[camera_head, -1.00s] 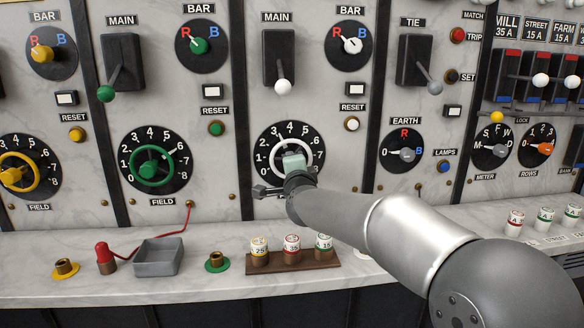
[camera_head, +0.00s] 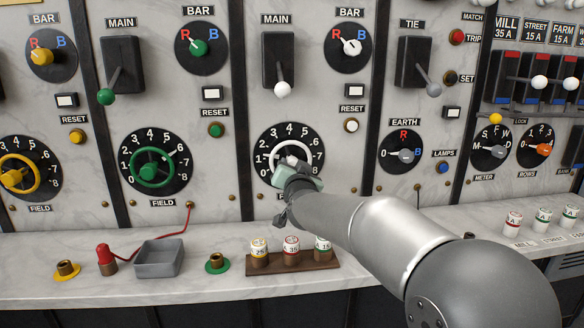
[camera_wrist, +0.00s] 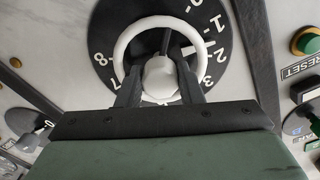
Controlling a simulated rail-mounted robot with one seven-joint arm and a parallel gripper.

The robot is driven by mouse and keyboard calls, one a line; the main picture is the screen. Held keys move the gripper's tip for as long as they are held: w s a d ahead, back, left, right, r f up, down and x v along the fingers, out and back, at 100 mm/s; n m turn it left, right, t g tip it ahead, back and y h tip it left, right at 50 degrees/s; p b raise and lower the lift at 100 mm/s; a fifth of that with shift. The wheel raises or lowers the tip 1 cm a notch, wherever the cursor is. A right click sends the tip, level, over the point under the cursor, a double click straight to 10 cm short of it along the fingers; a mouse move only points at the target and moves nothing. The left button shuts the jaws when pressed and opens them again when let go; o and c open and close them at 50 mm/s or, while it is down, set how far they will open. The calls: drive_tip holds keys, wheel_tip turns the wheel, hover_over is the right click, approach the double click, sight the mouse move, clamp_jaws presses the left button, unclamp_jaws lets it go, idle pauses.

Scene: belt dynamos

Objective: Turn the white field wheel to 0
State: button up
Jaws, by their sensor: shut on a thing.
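The white field wheel (camera_head: 274,151) is on a round black dial (camera_head: 321,165) numbered 0 to 8, on the third marble panel. My gripper (camera_head: 291,167) is at the wheel's hub and hides its lower part. In the wrist view the wheel's white ring (camera_wrist: 122,45) shows with its pale hub (camera_wrist: 160,80). My two dark fingers (camera_wrist: 158,82) stand on either side of that hub, shut on it. The dial appears turned in this view, with 0 at the upper right and 8 at the left.
A green field wheel (camera_head: 151,170) is to the left and a yellow one (camera_head: 18,174) farther left. The white-knobbed MAIN lever (camera_head: 282,89) is above. Below, a wooden rack (camera_head: 292,260) of fuses and a grey tray (camera_head: 159,258) stand on the marble ledge.

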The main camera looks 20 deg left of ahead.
drive_tip(key=shift+d+n+p, duration=0.1)
drive_tip(key=shift+n+p, duration=0.45)
drive_tip(key=shift+n, duration=3.75)
drive_tip(key=o, duration=1)
drive_tip(key=shift+c, duration=0.2)
drive_tip(key=b+v, duration=0.1)
drive_tip(key=v, duration=1.6)
drive_tip(key=shift+s+d, duration=0.1)
drive_tip(key=shift+s, duration=0.05)
